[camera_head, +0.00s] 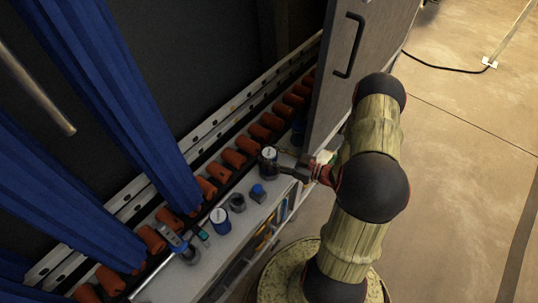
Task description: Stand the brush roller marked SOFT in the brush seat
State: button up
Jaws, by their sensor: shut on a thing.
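My gripper (281,168) reaches in from the right over the narrow light shelf and is shut at a dark blue roller with a white top (269,154). The marking on this top is too small to read. A second blue roller with a white top (220,217) stands upright on the shelf, lower left. A dark round cup-like piece (237,203), possibly the brush seat, sits between them. Whether the held roller touches the shelf cannot be told. The fingertips are small and partly hidden against the roller.
A small blue-topped block (258,192) stands between the cup and my gripper. A grey-blue tool (177,241) lies further left. A row of orange pieces (233,158) and blue hanging strips (140,110) line the back. A grey door with a handle (350,45) stands open, upper right.

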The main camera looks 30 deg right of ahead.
jog(key=shift+f+b, duration=0.3)
jog(key=shift+f, duration=0.75)
jog(key=o, duration=1.4)
jog(key=shift+c, duration=0.2)
jog(key=shift+s+d, duration=0.1)
jog(key=v, duration=1.1)
jog(key=shift+s+d, duration=0.25)
jog(key=shift+s, duration=0.05)
